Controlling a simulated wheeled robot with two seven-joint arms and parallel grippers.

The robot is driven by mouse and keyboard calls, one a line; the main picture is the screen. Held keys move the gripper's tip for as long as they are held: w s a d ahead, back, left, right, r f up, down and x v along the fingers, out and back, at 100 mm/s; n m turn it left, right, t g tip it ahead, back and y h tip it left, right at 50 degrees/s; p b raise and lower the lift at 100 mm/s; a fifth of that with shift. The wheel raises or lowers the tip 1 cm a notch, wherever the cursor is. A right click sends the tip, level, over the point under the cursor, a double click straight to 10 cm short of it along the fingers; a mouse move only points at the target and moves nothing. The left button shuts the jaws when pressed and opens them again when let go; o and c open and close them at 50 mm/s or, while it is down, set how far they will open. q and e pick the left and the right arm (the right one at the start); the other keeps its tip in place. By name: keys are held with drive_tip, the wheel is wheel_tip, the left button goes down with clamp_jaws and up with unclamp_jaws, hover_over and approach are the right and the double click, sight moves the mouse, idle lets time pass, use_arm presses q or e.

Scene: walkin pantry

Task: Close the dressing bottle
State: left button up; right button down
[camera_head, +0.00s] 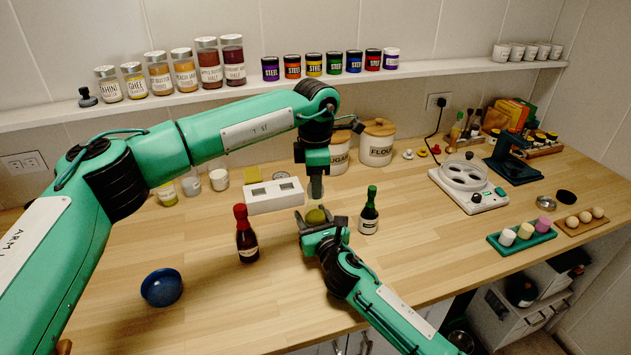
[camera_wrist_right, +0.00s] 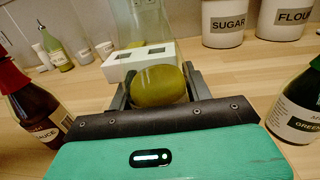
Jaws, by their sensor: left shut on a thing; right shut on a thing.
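The dressing bottle (camera_head: 315,216) stands on the wooden counter, its clear glass holding olive-yellow dressing low down. It shows in the right wrist view (camera_wrist_right: 158,88) with its clear upper part rising out of the picture. My right gripper (camera_head: 320,228) is shut around its lower body from the front; its fingers also show in the right wrist view (camera_wrist_right: 157,92). My left gripper (camera_head: 315,172) points straight down above the bottle, shut on what seems to be its cap. The cap is mostly hidden by the fingers, and I cannot tell whether it touches the neck.
A red-brown sauce bottle (camera_head: 246,236) stands left of the dressing bottle and a dark green bottle (camera_head: 368,212) close on the right. A white box (camera_head: 275,197) lies behind. A blue bowl (camera_head: 161,287) sits front left. Sugar and flour canisters (camera_head: 377,146) stand at the back.

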use_arm(q)
drive_tip(key=m, duration=0.6)
drive_tip(key=shift+m, duration=0.3)
drive_tip(key=m, duration=0.7)
drive_tip(key=shift+m, duration=0.4)
drive_tip(key=o, duration=1.1)
drive_tip(key=shift+r, duration=2.25)
drive_tip(key=shift+n, duration=0.3)
drive_tip(key=shift+c, duration=0.3)
